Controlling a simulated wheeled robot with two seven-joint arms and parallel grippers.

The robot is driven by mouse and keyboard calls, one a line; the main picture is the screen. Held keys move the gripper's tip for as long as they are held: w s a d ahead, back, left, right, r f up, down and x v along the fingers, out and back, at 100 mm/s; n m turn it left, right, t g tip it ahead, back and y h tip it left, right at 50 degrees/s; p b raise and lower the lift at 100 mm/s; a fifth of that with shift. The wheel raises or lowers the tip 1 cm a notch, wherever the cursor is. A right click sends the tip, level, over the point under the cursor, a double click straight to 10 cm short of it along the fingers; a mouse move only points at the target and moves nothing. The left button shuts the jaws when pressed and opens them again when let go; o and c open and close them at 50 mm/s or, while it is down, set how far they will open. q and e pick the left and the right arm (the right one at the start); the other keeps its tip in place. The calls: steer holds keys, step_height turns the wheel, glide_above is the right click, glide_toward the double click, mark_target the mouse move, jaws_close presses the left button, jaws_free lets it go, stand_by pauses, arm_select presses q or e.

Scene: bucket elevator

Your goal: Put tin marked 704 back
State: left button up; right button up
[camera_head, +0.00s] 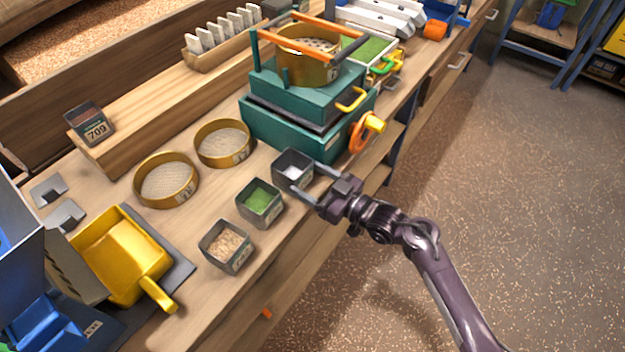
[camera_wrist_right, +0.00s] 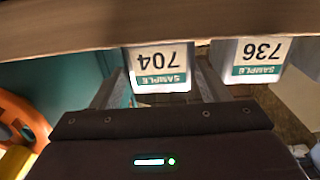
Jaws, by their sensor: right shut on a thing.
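The tin marked 704 (camera_head: 293,167) stands near the front edge of the wooden bench, beside the teal box stack. It is a small dark open tin with pale grey contents. Its label (camera_wrist_right: 162,70) shows upside down in the right wrist view. My right gripper (camera_head: 303,178) is shut on this tin, with a finger along each side. I cannot tell whether the tin touches the bench. My left gripper is not in view.
A green-filled tin (camera_head: 260,203) and a tan-filled tin (camera_head: 227,246) stand in line nearby. A tin marked 736 (camera_wrist_right: 262,60) is close beside 704. Tin 709 (camera_head: 90,124) sits on the wooden rail (camera_head: 165,108). Two brass sieves (camera_head: 166,180), a teal box stack (camera_head: 300,125) and a yellow scoop (camera_head: 120,255) surround them.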

steer(key=shift+f, duration=0.15)
steer(key=o, duration=0.8)
steer(key=shift+o, duration=0.2)
steer(key=shift+r, duration=0.2)
steer(key=b+v, duration=0.1)
steer(key=v, duration=1.1)
